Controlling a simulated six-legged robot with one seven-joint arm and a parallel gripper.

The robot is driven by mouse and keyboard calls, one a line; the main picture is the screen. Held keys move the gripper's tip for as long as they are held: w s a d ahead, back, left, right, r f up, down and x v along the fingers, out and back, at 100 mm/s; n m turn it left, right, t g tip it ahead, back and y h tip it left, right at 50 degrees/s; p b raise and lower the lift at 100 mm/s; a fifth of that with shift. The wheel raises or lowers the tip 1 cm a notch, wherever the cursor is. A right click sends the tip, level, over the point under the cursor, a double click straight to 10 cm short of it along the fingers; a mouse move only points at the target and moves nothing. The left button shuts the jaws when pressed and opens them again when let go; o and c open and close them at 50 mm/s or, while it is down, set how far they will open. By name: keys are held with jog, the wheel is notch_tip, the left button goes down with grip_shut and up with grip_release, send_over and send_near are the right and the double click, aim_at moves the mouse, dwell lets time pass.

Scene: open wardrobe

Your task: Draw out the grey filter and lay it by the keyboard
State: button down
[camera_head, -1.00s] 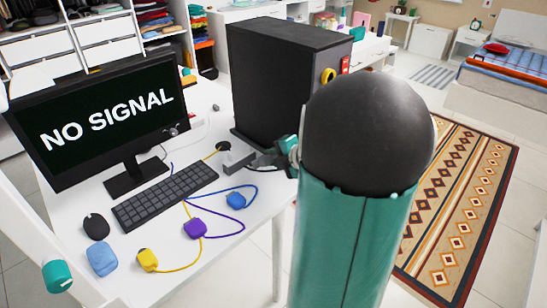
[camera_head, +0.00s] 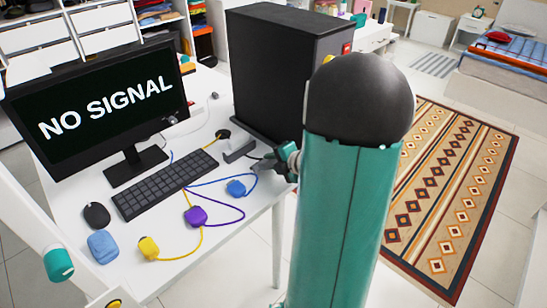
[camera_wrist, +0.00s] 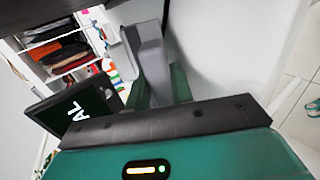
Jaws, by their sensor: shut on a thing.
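The grey filter (camera_head: 238,151) is a small grey piece at the foot of the black computer tower, at its left front corner in the head view. My gripper (camera_head: 272,164) is shut on it from the right, partly hidden behind my arm. In the wrist view the grey filter (camera_wrist: 153,66) is between the green fingers of my gripper (camera_wrist: 158,92). I cannot tell whether it is clear of the tower. The dark keyboard (camera_head: 166,184) lies on the white desk, left of the filter.
The black tower (camera_head: 285,75) stands behind my gripper. The monitor (camera_head: 95,115) is behind the keyboard. Blue (camera_head: 236,188), purple (camera_head: 195,216) and yellow (camera_head: 148,248) plugs with cables lie in front of the keyboard. A mouse (camera_head: 97,215) and a blue block (camera_head: 103,246) are at its left.

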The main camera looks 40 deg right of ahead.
jog(key=c, duration=0.8)
grip_release()
jog(key=shift+f, duration=0.1)
jog(key=shift+s, duration=0.1)
jog(key=s+r, duration=0.1)
jog(key=r, duration=0.1)
jog(key=s+r, duration=0.1)
jog(key=r, duration=0.1)
jog(key=s+r, duration=0.1)
jog(key=r, duration=0.2)
jog(key=shift+s+r, duration=0.1)
dwell(0.5)
